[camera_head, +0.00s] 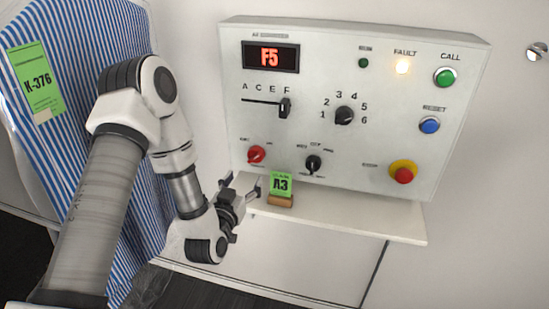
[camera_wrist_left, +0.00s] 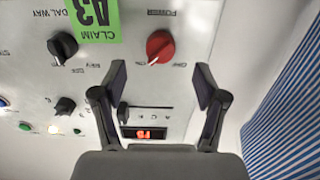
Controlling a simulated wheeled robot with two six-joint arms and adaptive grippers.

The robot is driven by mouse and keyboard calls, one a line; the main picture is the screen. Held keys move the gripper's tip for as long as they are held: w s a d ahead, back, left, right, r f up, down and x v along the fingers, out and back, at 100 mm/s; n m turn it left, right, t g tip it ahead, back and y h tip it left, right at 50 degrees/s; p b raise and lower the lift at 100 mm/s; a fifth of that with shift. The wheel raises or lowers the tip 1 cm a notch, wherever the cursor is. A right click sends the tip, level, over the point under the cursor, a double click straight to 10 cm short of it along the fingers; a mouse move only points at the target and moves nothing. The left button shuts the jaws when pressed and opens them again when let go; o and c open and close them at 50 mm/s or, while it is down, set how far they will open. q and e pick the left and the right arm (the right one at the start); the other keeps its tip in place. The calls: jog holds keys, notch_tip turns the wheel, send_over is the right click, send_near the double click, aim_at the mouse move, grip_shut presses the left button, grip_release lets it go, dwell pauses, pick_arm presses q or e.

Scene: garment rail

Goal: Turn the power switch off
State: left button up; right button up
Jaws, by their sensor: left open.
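The power switch (camera_head: 256,154) is a red rotary knob at the lower left of the grey control panel (camera_head: 300,110). In the left wrist view, which sees the panel upside down, the red knob (camera_wrist_left: 160,46) sits under the word POWER. Its white mark points to the lower left there, away from the OFF label at the right. My left gripper (camera_head: 242,183) is open and empty, below the knob in the head view. In the left wrist view the open fingers (camera_wrist_left: 160,76) are spread around the knob's column, apart from it. My right gripper is not in view.
A green claim card (camera_head: 281,184) on a wooden block stands on the white shelf (camera_head: 350,222), close right of the gripper. A black rotary knob (camera_head: 313,163) is right of the power switch. Striped garments (camera_head: 140,215) hang at the left. A FAULT lamp (camera_head: 402,66) glows.

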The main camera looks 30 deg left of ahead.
aim_at(253, 160)
pick_arm(q)
jog(key=x, duration=0.2)
jog(key=p+x, duration=0.1)
jog(key=x, duration=0.2)
jog(key=r+p+x, duration=0.1)
jog(key=x, duration=0.2)
jog(key=shift+a+r, duration=0.1)
jog(key=c, duration=1.2)
